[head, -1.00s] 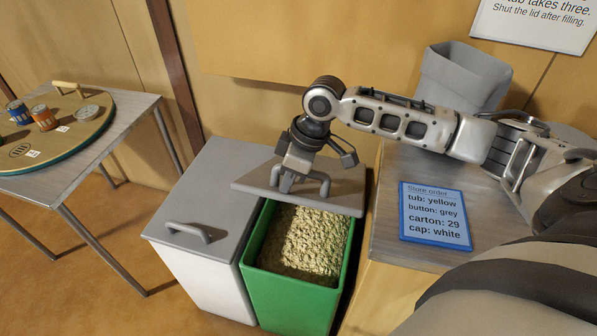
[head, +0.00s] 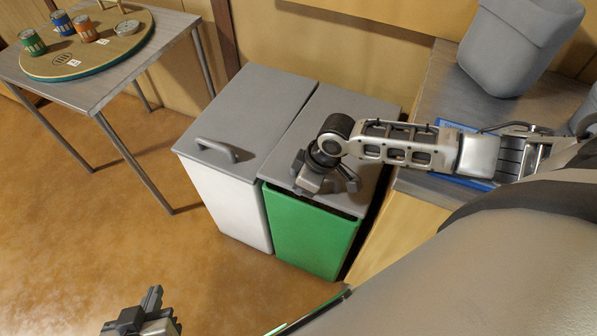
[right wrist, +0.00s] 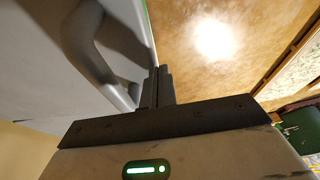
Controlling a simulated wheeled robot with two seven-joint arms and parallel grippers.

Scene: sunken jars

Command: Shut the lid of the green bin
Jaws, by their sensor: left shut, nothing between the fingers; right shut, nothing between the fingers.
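The green bin (head: 310,240) stands between the white bin and the wooden counter. Its grey lid (head: 330,110) now lies over nearly the whole opening, and no filling shows. A thin dark gap shows under the lid's front edge. My right gripper (head: 312,186) is shut and empty at the front of the lid, hiding most of that area. In the right wrist view, its closed fingers (right wrist: 157,85) are beside the lid's grey handle (right wrist: 95,45); whether they touch cannot be told. My left gripper (head: 148,300) is shut and empty, low over the floor.
The white bin (head: 230,205) with a grey handled lid (head: 255,105) stands close on the left. The counter (head: 410,225) on the right holds a grey container (head: 515,45) and a blue-edged sign (head: 470,182). A table (head: 95,92) with cans is at upper left.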

